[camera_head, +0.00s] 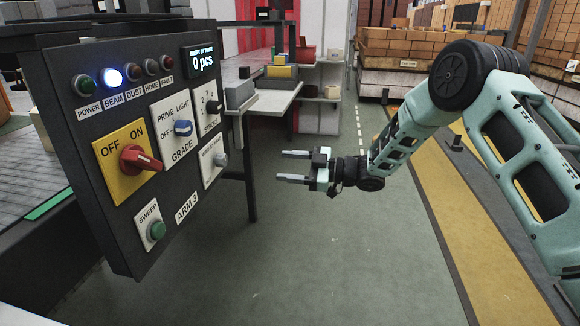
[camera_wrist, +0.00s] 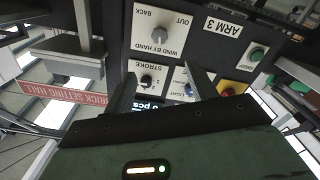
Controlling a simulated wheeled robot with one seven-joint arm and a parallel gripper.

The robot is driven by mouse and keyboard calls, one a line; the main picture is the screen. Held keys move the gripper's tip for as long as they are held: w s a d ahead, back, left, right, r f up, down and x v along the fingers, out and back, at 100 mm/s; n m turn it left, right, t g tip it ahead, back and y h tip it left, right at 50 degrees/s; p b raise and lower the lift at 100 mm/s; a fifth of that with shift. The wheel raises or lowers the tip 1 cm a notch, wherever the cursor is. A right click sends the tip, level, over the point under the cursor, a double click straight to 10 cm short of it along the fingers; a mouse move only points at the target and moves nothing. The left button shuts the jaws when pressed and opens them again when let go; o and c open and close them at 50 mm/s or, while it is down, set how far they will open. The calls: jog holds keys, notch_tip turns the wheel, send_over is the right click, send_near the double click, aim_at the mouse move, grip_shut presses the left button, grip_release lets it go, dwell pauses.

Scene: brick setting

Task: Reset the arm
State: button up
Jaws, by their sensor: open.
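The dark ARM 3 control panel (camera_head: 105,225) stands at the left in the head view. It carries a red OFF/ON knob (camera_head: 140,158) on a yellow plate, a blue GRADE knob (camera_head: 182,128), a STROKE knob (camera_head: 212,107), a grey winding knob (camera_head: 220,159) and a green SWEEP button (camera_head: 156,230). My gripper (camera_head: 282,166) is open and empty, right of the panel and apart from it. The wrist view shows the panel upside down, with the WIND BY HAND knob (camera_wrist: 157,38), marked BACK and OUT, beyond my fingers (camera_wrist: 160,75).
The BEAM lamp (camera_head: 111,77) glows; the display (camera_head: 201,61) reads 0 pcs. A grey table (camera_head: 270,97) stands behind the panel, with shelves (camera_head: 318,98) beyond. Brick stacks (camera_head: 400,45) stand at the back right. The green floor (camera_head: 330,260) below my gripper is clear.

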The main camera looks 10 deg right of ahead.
jog(key=s+a+r+m+t+h, duration=0.3)
jog(key=s+a+r+m+h, duration=0.25)
jog(key=h, duration=0.25)
jog(key=s+d+f+m+g+h, duration=0.1)
jog(key=s+d+m+g+h, duration=0.15)
jog(key=s, duration=1.05)
jog(key=s+d+m+g+h, duration=0.1)
jog(key=s+d+g+h, duration=0.25)
jog(key=s, duration=0.95)
jog(key=s+d+f+m+g+h, duration=0.1)
jog(key=s+d+m+g+h, duration=0.15)
jog(key=s, duration=1.05)
notch_tip(320, 180, up, 21)
jog(key=p, duration=2.1)
jog(key=shift+w+a+r+g+p, duration=0.15)
jog(key=shift+w+r+g+p, duration=0.1)
jog(key=shift+g+p, duration=0.15)
